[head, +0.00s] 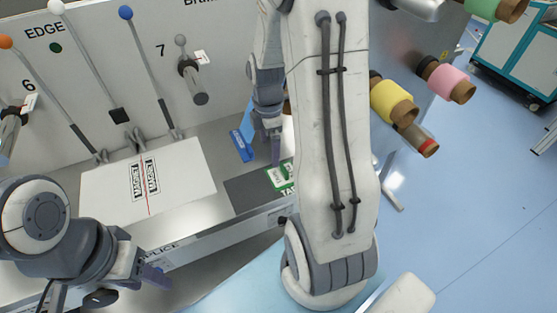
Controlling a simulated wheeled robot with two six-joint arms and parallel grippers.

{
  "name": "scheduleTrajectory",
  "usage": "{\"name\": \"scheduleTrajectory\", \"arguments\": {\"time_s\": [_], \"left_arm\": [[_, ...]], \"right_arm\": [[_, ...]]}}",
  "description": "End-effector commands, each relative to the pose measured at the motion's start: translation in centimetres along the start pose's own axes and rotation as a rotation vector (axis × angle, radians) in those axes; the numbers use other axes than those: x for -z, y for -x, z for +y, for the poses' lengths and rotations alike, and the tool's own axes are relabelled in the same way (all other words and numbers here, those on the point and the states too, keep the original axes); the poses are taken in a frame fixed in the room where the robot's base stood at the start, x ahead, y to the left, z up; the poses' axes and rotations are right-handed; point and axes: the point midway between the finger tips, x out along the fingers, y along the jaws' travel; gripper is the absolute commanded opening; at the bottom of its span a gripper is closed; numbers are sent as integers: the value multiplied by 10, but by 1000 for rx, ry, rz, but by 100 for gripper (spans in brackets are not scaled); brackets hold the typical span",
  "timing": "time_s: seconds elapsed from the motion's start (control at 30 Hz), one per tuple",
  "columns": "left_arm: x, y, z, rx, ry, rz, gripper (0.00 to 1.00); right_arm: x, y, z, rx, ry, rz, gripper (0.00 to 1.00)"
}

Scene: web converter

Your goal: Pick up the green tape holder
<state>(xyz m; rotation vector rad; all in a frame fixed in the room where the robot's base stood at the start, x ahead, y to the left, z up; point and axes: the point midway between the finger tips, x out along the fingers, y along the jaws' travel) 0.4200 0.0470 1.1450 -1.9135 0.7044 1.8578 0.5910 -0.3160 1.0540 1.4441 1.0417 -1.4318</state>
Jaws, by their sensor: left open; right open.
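The green tape holder (279,178), green with white, lies on a dark grey patch of the metal ledge. My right arm hides its right part. My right gripper (274,150) points down just behind and above it. The gripper is open, and one finger shows clearly; I cannot tell whether it touches anything. My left gripper (150,273) is open and empty at the lower left, by the ledge's front edge, well away from the holder.
A blue item (242,144) lies on the ledge left of my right gripper. A white magnet plate (110,192) lies further left. Levers with coloured knobs (126,13) rise behind. Yellow (390,95) and pink (450,82) rolls stick out at right. Blue floor is open at right.

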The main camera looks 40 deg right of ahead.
Motion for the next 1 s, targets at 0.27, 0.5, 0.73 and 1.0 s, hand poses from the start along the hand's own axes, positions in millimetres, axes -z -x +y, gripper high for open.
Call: {"name": "scheduleTrajectory", "arguments": {"time_s": [0.27,0.5,0.73,1.0], "left_arm": [[0,12,1,0,0,-1,50],[1,16,1,0,1,-1,50],[1,23,2,0,1,0,50],[2,35,2,0,2,0,50]], "right_arm": [[-44,-20,6,11,80,-4,100],[-43,-54,5,10,82,-4,100],[-43,-69,5,11,81,-3,100],[-43,-104,5,9,81,-4,100]]}}
